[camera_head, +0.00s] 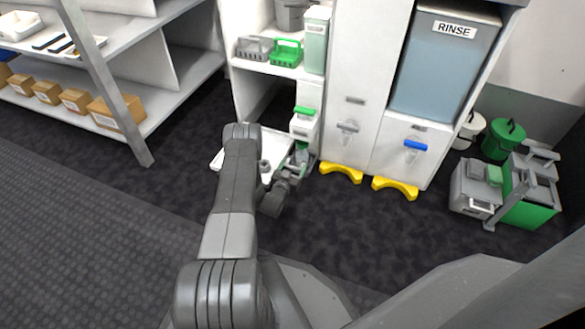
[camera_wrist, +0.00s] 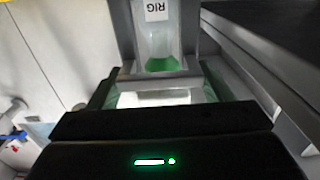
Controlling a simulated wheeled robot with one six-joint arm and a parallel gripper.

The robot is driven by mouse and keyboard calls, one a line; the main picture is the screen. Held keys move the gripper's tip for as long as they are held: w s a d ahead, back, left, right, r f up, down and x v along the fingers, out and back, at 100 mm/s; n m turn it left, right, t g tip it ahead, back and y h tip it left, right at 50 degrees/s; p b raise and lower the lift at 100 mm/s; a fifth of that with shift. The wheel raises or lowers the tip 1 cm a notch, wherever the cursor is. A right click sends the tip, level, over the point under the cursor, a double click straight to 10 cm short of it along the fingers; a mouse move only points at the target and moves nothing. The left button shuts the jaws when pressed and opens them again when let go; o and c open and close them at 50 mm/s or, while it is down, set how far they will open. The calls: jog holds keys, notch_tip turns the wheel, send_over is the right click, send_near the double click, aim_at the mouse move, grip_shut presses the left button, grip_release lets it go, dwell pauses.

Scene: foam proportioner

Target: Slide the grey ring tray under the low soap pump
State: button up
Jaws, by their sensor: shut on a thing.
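The low soap pump (camera_head: 303,124) is a small white dispenser with a green top, on the front of the white cabinet beside the lower opening. In the wrist view a labelled clear container with a green end, apparently this pump (camera_wrist: 160,40), is straight ahead of my gripper. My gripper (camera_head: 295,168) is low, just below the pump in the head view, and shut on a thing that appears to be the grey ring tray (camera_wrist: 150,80). My wrist and fingers hide most of the tray in the head view. I cannot tell whether it touches the pump.
A white low board (camera_head: 232,155) lies left of my gripper. Yellow floor brackets (camera_head: 341,173) stand under the cabinet to the right. Grey and green caddies (camera_head: 286,52) sit on the shelf above. Carts and buckets (camera_head: 503,138) are at the far right. Dark floor is clear in front.

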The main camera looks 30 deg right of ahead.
jog(key=o, duration=1.4)
jog(key=shift+w+d+r, duration=0.1)
jog(key=shift+w+d, duration=0.05)
jog(key=shift+d, duration=0.05)
jog(key=shift+a, duration=0.1)
jog(key=p+v, duration=0.4)
jog(key=v, duration=0.9)
jog(key=shift+s+a, duration=0.2)
jog(key=shift+s, duration=0.1)
jog(key=b+x, duration=0.4)
jog(key=x, duration=0.9)
jog(key=shift+w+d, duration=0.15)
jog(key=shift+w, duration=0.05)
jog(key=shift+s, duration=0.1)
jog(key=shift+a, duration=0.2)
